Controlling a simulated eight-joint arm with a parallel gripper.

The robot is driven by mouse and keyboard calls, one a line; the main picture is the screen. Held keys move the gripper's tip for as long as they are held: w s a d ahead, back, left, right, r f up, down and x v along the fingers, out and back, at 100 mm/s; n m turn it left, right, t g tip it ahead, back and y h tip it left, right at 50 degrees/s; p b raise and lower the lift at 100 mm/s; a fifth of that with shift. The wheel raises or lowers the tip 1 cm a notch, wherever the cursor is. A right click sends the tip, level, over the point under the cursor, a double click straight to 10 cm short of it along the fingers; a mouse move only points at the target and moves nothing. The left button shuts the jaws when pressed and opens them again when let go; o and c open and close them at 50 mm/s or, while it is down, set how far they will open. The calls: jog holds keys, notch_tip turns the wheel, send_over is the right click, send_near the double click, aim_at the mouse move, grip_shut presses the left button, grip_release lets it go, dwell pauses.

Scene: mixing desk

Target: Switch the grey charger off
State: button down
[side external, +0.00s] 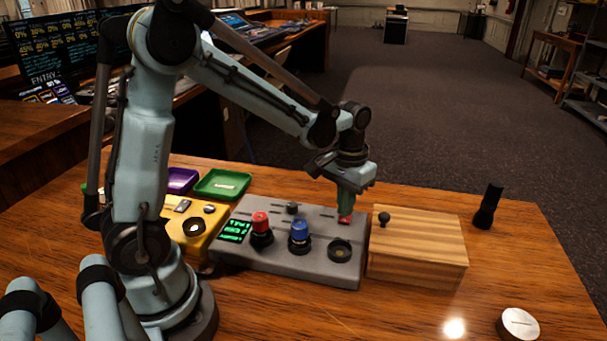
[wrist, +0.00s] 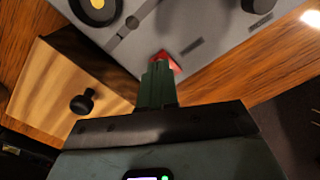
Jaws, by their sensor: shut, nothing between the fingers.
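The grey charger (side external: 285,262) sits on the wooden table. It has a lit green display (side external: 235,230), and a red-topped cell (side external: 261,228) and a blue-topped cell (side external: 299,235) stand upright on it. A round dark socket (side external: 340,250) is empty at its front right. A small red switch (side external: 345,220) is at its back right; the wrist view shows part of this red switch (wrist: 168,60) just past my fingertips. My gripper (side external: 346,208) is shut and empty, pointing down at the switch. Its green fingers (wrist: 157,82) hide part of the switch, so I cannot tell contact or switch position.
A wooden box (side external: 425,245) with a black knob (side external: 384,219) stands close to the charger's right. A yellow device (side external: 192,225), a green tray (side external: 223,184) and a purple tray (side external: 182,180) are left. A black flashlight (side external: 487,206) and a round pale disc (side external: 518,324) are right.

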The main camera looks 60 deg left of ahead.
aim_at(343, 221)
jog(key=shift+f, duration=0.9)
dwell(0.6)
jog(key=shift+r, duration=3.55)
jog(key=s+d+r+m+t, duration=0.1)
jog(key=s+d+t, duration=0.1)
jog(key=s+t, duration=0.1)
jog(key=s+d+r+m+t, duration=0.1)
jog(key=s+m+t, duration=0.1)
jog(key=s+t, duration=0.2)
jog(key=shift+s+d+r, duration=0.35)
jog(key=shift+s, duration=0.9)
